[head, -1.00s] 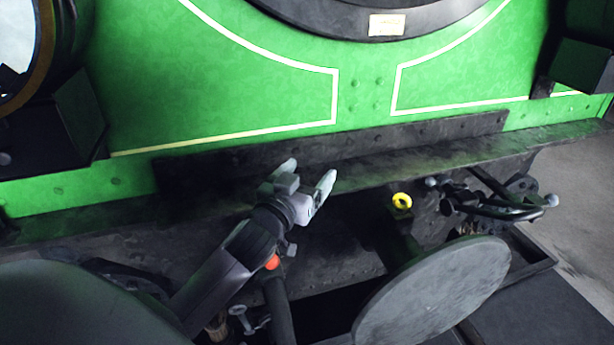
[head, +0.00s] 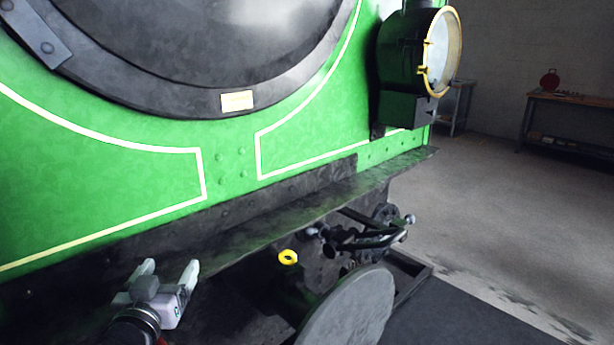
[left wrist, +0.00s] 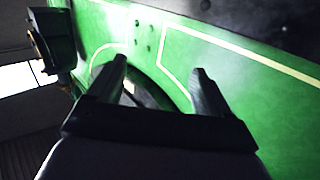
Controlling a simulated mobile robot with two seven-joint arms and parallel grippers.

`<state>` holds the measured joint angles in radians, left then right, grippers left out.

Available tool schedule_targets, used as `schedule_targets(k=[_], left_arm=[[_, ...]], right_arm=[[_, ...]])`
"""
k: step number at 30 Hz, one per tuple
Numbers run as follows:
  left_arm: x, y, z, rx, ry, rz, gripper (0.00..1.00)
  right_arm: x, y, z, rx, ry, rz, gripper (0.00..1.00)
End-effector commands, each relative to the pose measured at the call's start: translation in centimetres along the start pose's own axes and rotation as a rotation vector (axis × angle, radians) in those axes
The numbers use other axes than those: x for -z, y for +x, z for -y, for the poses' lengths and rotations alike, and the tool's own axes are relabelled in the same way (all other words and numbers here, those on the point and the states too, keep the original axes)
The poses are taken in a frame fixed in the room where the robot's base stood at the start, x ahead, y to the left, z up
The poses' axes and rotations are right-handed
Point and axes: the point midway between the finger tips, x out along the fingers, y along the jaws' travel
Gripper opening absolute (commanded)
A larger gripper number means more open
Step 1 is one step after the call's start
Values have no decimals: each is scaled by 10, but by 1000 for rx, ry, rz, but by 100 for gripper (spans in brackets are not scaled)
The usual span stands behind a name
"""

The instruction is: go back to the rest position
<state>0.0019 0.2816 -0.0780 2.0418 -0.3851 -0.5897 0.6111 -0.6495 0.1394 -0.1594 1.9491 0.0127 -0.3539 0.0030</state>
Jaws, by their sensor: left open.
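My left gripper (head: 170,272) is in the lower left of the head view, in front of the tram's dark front beam. Its two pale fingers are spread apart with nothing between them. In the left wrist view the open fingers (left wrist: 163,75) point toward the green tram front (left wrist: 275,125), and the space between them is empty. The green tram front with white lining also fills the left of the head view (head: 110,190). My right gripper is in neither view.
A round grey buffer (head: 350,312) and a yellow ring (head: 288,257) stand out below the dark ledge (head: 300,210). A brass-rimmed lamp (head: 440,55) sits at upper right. Open floor (head: 500,210) and a workbench (head: 570,115) lie beyond.

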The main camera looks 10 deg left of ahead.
Motion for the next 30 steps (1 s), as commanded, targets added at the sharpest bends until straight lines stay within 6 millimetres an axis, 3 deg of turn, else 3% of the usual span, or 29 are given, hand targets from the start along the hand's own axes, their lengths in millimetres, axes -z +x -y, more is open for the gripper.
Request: schedule_targets(k=[5,9,12,18,24,30], left_arm=[[-65,-47,-4,25,33,270,80],[-122,-111,-12,1,86,569,80],[-149,-154,-18,-41,122,747,80],[-178,-226,-28,-142,178,1008,80],[-188,-290,-36,-259,222,1213,80],[-206,-269,-44,-272,212,1118,80]], right_arm=[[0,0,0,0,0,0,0],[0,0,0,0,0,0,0],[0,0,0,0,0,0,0],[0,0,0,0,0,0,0],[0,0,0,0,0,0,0],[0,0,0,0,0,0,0]])
